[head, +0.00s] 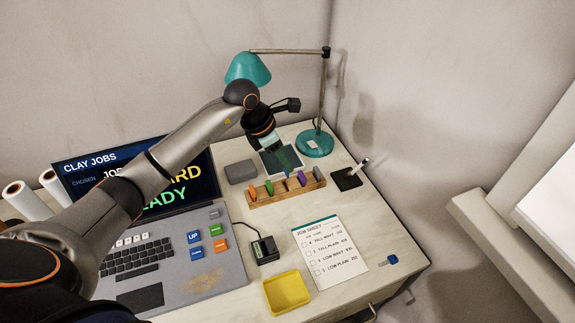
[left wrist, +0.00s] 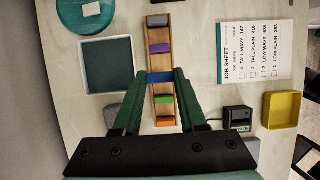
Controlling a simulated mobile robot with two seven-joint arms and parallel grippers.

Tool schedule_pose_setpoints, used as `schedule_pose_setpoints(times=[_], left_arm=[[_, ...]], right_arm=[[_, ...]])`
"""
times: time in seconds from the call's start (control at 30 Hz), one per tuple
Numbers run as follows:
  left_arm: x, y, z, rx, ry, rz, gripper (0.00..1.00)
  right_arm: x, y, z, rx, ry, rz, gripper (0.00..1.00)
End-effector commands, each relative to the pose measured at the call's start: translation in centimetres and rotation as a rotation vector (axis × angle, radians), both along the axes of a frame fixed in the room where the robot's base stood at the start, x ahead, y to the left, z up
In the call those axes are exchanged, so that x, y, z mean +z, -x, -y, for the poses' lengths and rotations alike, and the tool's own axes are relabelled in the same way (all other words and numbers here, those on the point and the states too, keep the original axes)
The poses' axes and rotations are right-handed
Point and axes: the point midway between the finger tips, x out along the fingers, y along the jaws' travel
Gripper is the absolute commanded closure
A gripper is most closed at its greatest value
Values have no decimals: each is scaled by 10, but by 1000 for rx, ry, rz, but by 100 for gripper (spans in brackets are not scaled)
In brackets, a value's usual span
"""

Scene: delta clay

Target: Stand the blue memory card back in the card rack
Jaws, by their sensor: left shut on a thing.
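The card rack (head: 262,199) is a long wooden block near the back of the desk; it also shows in the left wrist view (left wrist: 154,103). It holds upright cards: orange, green, purple and grey. My left gripper (head: 284,163) points down over the rack's middle. In the left wrist view its green fingers (left wrist: 161,77) are shut on the blue memory card (left wrist: 160,78). The card lies across the rack, between the green card (left wrist: 162,99) and the purple card (left wrist: 160,48). I cannot tell whether its lower edge is in a slot. My right gripper is not in view.
A teal lamp (head: 315,145) and a dark square tray (left wrist: 106,65) stand behind the rack. A grey block (head: 241,171) is left of it.

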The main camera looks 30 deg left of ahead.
Motion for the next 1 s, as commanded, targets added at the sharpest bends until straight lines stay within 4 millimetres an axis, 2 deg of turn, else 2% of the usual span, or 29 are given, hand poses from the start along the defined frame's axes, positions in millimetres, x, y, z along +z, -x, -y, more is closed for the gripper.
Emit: schedule_pose_setpoints(times=[0.5, 1.0], left_arm=[[-40, 0, 0, 0, -1, -1, 100], [-44, 1, 0, 0, -1, -1, 100]], right_arm=[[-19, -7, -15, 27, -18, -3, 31], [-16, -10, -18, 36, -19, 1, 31]])
